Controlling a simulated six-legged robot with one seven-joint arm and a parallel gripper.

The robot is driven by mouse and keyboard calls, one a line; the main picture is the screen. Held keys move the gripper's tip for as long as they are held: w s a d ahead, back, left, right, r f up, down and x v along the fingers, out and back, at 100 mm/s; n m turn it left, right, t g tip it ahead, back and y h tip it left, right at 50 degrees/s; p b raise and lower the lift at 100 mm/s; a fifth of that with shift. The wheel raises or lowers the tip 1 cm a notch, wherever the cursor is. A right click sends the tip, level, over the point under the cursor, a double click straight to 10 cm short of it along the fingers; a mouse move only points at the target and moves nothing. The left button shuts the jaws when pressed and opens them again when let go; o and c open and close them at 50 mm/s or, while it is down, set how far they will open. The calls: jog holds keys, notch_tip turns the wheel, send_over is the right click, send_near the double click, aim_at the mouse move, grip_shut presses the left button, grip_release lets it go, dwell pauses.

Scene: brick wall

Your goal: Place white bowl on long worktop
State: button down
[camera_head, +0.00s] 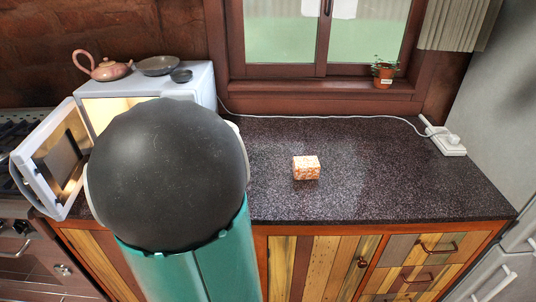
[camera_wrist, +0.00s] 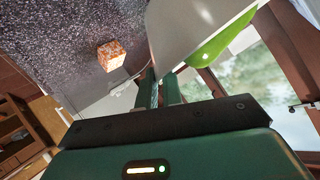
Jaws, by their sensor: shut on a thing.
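The white bowl (camera_wrist: 185,28) shows in the wrist view, tilted, with a green surface along its lower right side. My gripper (camera_wrist: 159,82) is shut on the bowl's edge, with the bowl beyond the fingertips. The long worktop (camera_head: 400,175) is dark and speckled and runs under the window in the head view; it also fills the upper left of the wrist view (camera_wrist: 50,50). In the head view my arm hides the gripper and most or all of the bowl.
A small orange-and-white box (camera_head: 306,168) sits mid-worktop. An open microwave (camera_head: 185,80) stands left, with a teapot (camera_head: 103,68) and dishes on top. A power strip (camera_head: 446,142) and white cable lie at the back right. Worktop right of the box is clear.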

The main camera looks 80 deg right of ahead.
jog(key=x, duration=0.5)
jog(key=a+f+x, duration=0.1)
jog(key=x, duration=0.4)
jog(key=f+x, duration=0.1)
jog(key=x, duration=0.5)
jog(key=shift+s+a, duration=0.2)
jog(key=shift+f, duration=1.55)
jog(key=shift+f, duration=0.1)
jog(key=c, duration=1.6)
grip_release()
jog(key=shift+o, duration=0.2)
jog(key=v, duration=1.2)
